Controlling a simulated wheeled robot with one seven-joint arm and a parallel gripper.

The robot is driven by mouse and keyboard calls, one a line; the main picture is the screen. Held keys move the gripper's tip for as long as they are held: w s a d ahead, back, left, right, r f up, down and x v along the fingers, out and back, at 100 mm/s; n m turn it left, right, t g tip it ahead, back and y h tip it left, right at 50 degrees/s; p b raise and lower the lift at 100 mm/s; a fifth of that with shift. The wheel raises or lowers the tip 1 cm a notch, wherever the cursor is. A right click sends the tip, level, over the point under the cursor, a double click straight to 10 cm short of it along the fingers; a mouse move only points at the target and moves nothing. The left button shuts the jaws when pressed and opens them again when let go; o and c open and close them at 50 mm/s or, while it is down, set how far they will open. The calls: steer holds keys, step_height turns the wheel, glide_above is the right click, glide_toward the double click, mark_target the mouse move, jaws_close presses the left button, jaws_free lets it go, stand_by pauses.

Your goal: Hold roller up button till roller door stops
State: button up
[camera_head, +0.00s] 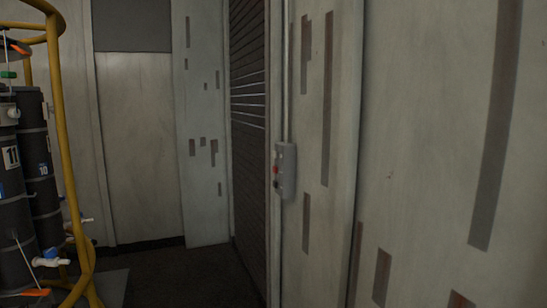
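A small grey control box (287,171) is mounted on the wall right of the middle, at the end of a vertical conduit. Its buttons (275,170) face left and show nearly edge-on, with a reddish one and a pale one among them. Which is the up button I cannot tell. The dark slatted roller door (248,130) stands just left of the box, seen at a steep angle. Its slats cover the opening as far as I can see; its lower edge is not clear. My gripper is not in view.
A yellow tubular frame (62,120) with dark numbered cylinders (38,165) stands at the left, with small valves sticking out. Pale panelled walls (430,130) close off the right and back. Dark floor (185,275) is free in the middle.

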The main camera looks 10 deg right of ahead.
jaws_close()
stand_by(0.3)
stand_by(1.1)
